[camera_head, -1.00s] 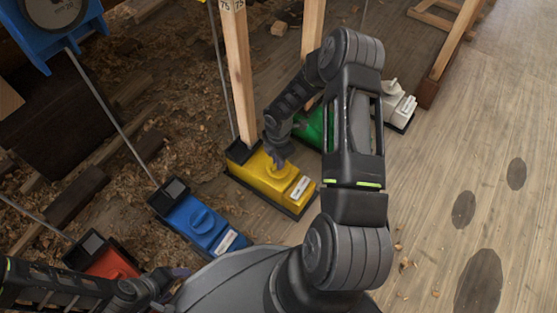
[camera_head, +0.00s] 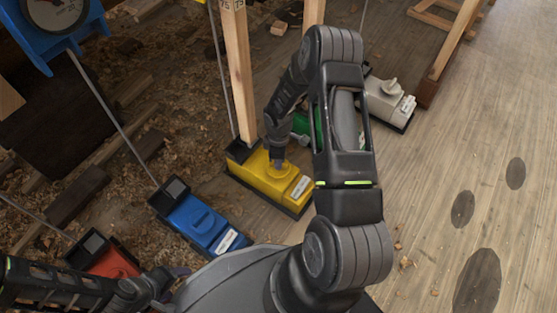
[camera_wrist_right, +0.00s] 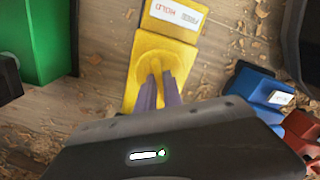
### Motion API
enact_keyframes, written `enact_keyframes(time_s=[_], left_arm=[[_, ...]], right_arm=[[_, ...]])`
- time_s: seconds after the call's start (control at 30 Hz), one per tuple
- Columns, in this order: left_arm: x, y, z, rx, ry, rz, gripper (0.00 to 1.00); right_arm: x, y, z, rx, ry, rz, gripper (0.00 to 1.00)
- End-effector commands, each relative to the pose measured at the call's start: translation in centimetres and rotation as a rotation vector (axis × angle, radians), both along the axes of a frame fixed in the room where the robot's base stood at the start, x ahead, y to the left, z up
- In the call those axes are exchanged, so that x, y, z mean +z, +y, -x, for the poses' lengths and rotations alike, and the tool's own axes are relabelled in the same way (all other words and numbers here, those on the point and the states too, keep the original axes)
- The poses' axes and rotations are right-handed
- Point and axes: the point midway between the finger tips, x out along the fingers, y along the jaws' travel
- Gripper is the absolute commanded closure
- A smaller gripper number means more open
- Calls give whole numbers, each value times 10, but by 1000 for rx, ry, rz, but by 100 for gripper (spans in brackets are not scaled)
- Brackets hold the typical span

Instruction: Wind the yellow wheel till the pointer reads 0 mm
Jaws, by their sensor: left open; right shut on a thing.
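The yellow box (camera_head: 290,187) stands on the floor by a wooden post, its label facing the near right end. Its yellow wheel (camera_wrist_right: 154,58) is on top, mostly covered by my fingers. My right gripper (camera_head: 277,162) points down at the wheel and is shut on it; the fingers also show in the right wrist view (camera_wrist_right: 160,92). A blue-framed round dial (camera_head: 56,12) is at the top left, cut by the picture edge; I cannot read its pointer. My left gripper (camera_head: 180,273) is open and empty at the lower left, away from the yellow box.
A blue box (camera_head: 205,222) and a red box (camera_head: 112,262) stand left of the yellow one. A green box (camera_head: 301,124), partly behind my right arm, and a white box (camera_head: 388,100) stand beyond it. Open plank floor lies to the right.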

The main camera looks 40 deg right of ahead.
Motion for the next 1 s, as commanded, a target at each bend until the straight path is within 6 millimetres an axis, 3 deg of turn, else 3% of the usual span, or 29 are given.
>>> enact_keyframes(time_s=[0.47, 0.5, 0.73, 1.0], left_arm=[[0, 0, 0, 0, 0, 0, 34], [0, 0, 0, 0, 0, 0, 34], [0, 0, 0, 0, 0, 0, 34], [1, 0, 0, 0, 0, 0, 34]], right_arm=[[0, 0, 0, -22, 0, 0, 100], [0, 0, 0, -22, 0, 0, 88], [0, 0, 0, -21, 0, 0, 69], [1, 0, 0, -20, 0, 0, 67]])
